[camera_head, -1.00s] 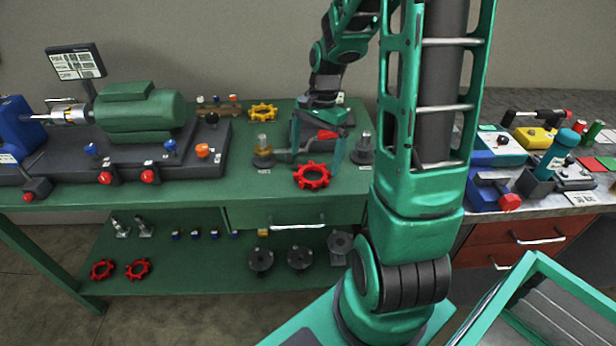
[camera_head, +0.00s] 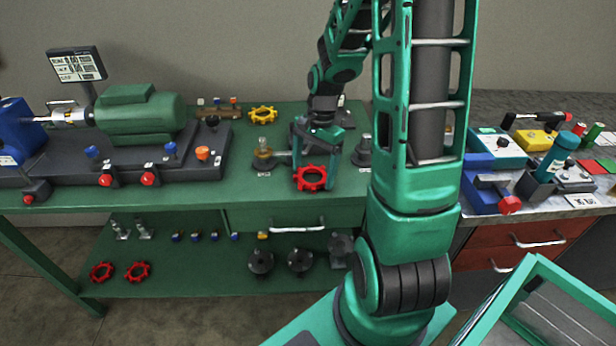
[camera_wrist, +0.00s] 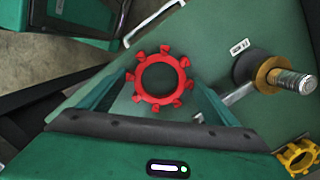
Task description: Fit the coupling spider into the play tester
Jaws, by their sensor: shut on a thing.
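A red toothed coupling spider (camera_head: 310,179) is near the front edge of the green bench; the wrist view shows it (camera_wrist: 163,78) between my finger ends. My gripper (camera_head: 312,165) is shut on its rim, fingers on opposite sides. I cannot tell whether the spider touches the bench. Behind my gripper is a left post with an amber collar (camera_head: 263,153), also in the wrist view (camera_wrist: 268,72), with a metal bar beside it. A dark-based right post (camera_head: 364,152) stands opposite. Whether these form the play tester is unclear, and my gripper hides the space between.
A yellow spider (camera_head: 263,115) lies at the back of the bench. A green motor rig (camera_head: 140,118) fills its left side. Two more red spiders (camera_head: 102,271) (camera_head: 137,271) and dark flanged parts (camera_head: 260,262) lie on the lower shelf. A cluttered second bench (camera_head: 540,204) stands right.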

